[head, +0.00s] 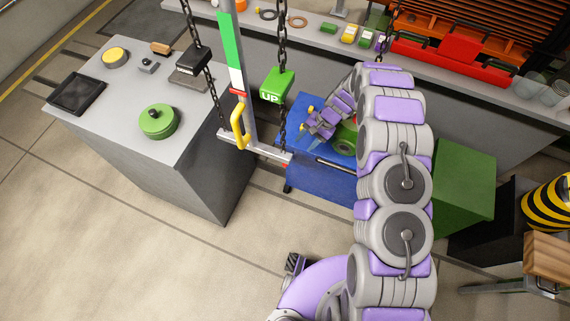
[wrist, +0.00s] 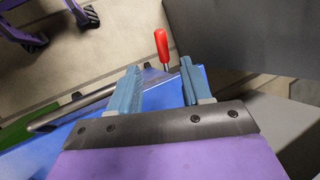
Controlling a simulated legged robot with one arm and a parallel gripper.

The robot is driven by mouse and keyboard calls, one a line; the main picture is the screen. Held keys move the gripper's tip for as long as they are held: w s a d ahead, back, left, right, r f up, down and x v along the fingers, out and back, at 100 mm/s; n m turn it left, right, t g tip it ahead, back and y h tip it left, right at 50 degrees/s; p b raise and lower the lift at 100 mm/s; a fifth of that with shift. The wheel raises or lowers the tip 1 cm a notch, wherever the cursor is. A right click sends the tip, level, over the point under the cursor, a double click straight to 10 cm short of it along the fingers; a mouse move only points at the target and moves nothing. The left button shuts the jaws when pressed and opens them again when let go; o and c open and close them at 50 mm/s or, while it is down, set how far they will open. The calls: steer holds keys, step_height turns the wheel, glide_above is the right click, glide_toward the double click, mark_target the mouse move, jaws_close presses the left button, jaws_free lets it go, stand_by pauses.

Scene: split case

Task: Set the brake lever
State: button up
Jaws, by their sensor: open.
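A lever with a red grip (wrist: 162,48) stands at the edge of a blue housing in the wrist view. It shows beyond my gripper (wrist: 158,78), between the two blue-grey fingers in the picture. The fingers are apart, with nothing between them, and the red grip is clear of both. In the head view my gripper (head: 312,143) hangs over the blue housing (head: 310,186), near a green drum. A small red spot (head: 285,165) shows by the housing's left side, mostly hidden; I cannot tell if it is the same grip.
A dark bar (head: 336,165) sticks out over the housing, close to my gripper. Left of it stands a post with a yellow handle (head: 240,124), chains and a green UP block (head: 277,85). A grey cabinet (head: 107,91) is further left. The floor in front is clear.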

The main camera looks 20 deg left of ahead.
steer(key=b+x, duration=0.3)
steer(key=x, duration=1.2)
steer(key=shift+s+f, duration=0.2)
steer(key=shift+f, duration=0.05)
steer(key=shift+a+f, duration=0.15)
jaws_close()
